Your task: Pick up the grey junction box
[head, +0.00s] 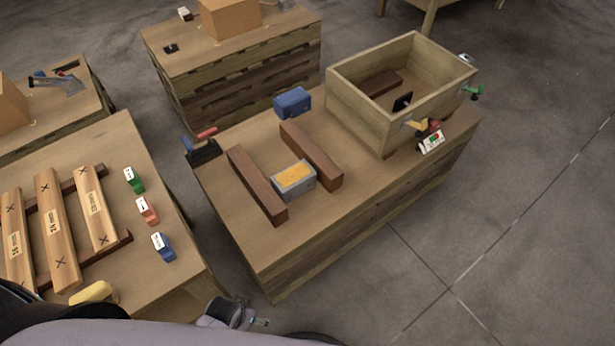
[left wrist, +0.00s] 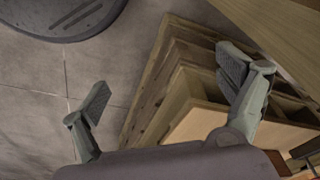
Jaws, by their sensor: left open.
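The grey junction box (head: 307,187), with a yellow-orange top, sits on the middle wooden crate table (head: 262,243) in the head view. It lies between two dark brown bars, close to both. My left gripper (head: 242,314) is low at the bottom of the head view, in front of the table's near corner and well away from the box. In the left wrist view the left gripper (left wrist: 168,78) has its fingers wide apart with nothing between them. The junction box is not seen in that view. My right gripper is not in view.
Brown bars (head: 256,184) and (head: 311,156) flank the box. A blue case (head: 292,102) and an open wooden bin (head: 352,107) stand behind. A left table (head: 120,147) holds planks and small coloured blocks. The table's near end is clear.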

